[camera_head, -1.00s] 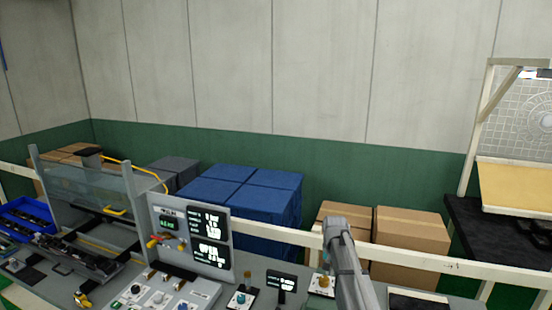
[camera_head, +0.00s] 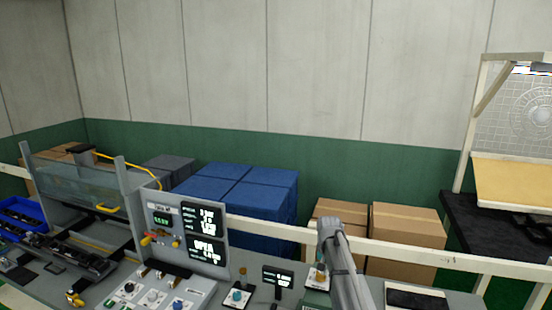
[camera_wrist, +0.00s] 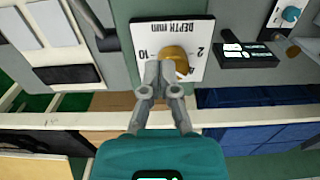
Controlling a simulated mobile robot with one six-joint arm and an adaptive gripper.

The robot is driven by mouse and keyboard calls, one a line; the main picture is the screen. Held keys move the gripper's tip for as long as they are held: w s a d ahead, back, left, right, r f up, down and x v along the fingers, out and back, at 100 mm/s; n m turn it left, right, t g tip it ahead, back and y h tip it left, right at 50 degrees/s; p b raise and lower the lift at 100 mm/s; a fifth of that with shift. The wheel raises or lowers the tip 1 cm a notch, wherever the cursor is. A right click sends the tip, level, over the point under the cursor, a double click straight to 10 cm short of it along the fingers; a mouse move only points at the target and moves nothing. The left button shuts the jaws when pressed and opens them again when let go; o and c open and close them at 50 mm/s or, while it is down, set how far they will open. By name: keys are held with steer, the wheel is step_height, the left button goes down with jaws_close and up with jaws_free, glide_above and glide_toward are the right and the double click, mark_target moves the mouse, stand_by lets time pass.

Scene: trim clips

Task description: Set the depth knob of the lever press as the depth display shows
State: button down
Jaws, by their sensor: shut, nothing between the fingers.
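The depth knob (camera_wrist: 177,57) is a yellow-orange knob on a white plate (camera_wrist: 196,27) marked "DEPTH mm", upside down in the wrist view. The numbers 10, 2 and 4 show around it; a pale mark sits on the knob's lower right side. My gripper (camera_wrist: 164,68) is shut and empty, its fingertips overlapping the knob's left side; I cannot tell whether they touch it. The knob also shows in the head view (camera_head: 320,271), beside my arm. The small black depth display (camera_wrist: 246,54) stands next to the plate and in the head view (camera_head: 278,281); its digits are unreadable.
A grey panel with large black screens (camera_head: 206,233) and several knobs stands left of the small display. Another knob, blue-topped (camera_head: 237,295), sits near it. A pale rail (camera_head: 400,250) runs behind the bench, with cardboard boxes (camera_head: 405,228) and blue crates (camera_head: 240,195) beyond.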

steer(key=shift+f+b, duration=1.7)
steer(key=shift+f, duration=0.3)
steer(key=shift+w, duration=0.35)
steer(key=shift+w+a, duration=0.1)
steer(key=shift+a, duration=0.65)
steer(key=shift+w+a, duration=0.3)
steer(key=shift+a, duration=0.2)
stand_by(0.5)
steer(key=shift+s+a, duration=0.25)
steer(key=shift+s, duration=0.05)
stand_by(0.4)
steer(key=shift+r, duration=0.1)
step_height(320, 180, up, 6)
steer(key=p, duration=0.6)
